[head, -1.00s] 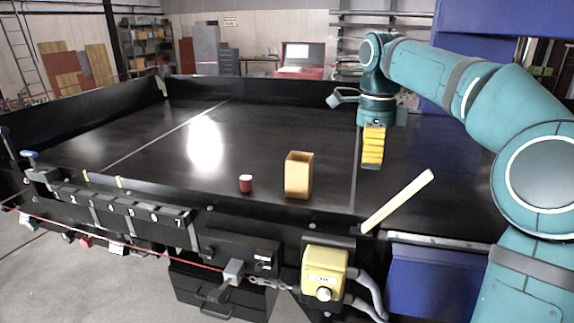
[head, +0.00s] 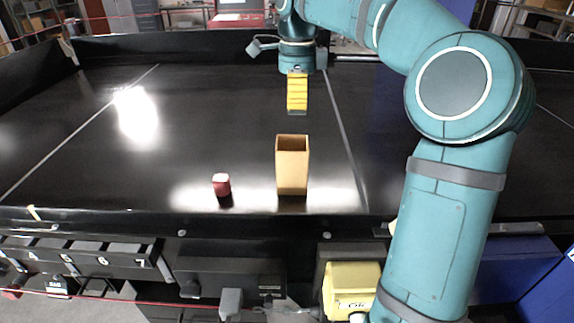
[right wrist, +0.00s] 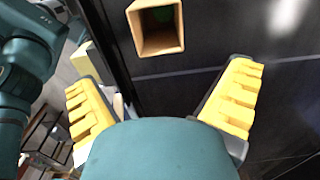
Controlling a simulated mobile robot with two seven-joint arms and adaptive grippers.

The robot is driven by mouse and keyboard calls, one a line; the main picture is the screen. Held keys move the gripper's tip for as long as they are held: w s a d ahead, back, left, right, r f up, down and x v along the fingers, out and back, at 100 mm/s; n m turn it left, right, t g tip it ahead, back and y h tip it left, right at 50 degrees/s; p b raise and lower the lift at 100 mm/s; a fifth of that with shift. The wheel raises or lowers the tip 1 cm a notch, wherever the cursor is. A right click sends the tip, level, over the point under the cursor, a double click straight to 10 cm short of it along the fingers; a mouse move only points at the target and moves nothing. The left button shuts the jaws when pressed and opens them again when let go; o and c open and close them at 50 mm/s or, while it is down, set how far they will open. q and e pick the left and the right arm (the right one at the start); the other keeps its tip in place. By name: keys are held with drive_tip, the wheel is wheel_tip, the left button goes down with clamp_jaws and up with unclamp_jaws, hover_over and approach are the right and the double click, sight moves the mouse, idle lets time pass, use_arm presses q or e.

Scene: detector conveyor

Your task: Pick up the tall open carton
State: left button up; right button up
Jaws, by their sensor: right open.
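The tall open carton (head: 292,170) is a tan, upright box with an open top, standing on the black conveyor near its front edge. My right gripper (head: 297,110) hangs pointing down above and a little behind the carton in the head view, apart from it. In the right wrist view the carton (right wrist: 158,40) shows at the top, its open mouth facing the camera, beyond the yellow fingers. The right gripper (right wrist: 162,105) is open and empty, its two fingers spread wide. My left gripper is not in view.
A small red cup-like object (head: 221,185) stands on the conveyor (head: 200,130) left of the carton. Numbered compartments (head: 100,255) and a yellow box (head: 350,285) sit along the front edge. The conveyor behind the carton is largely clear.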

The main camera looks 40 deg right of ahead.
approach(293, 145)
wheel_tip(293, 145, down, 2)
drive_tip(key=s+a, duration=0.2)
drive_tip(key=s, duration=0.1)
drive_tip(key=shift+w+a+f+b, duration=0.1)
drive_tip(key=shift+w+f+b, duration=0.1)
drive_tip(key=shift+f, duration=1.3)
drive_tip(key=shift+w+f+b, duration=0.1)
drive_tip(key=shift+f+b, duration=0.1)
drive_tip(key=shift+f, duration=1.25)
drive_tip(key=shift+c, duration=0.3)
drive_tip(key=c, duration=1.1)
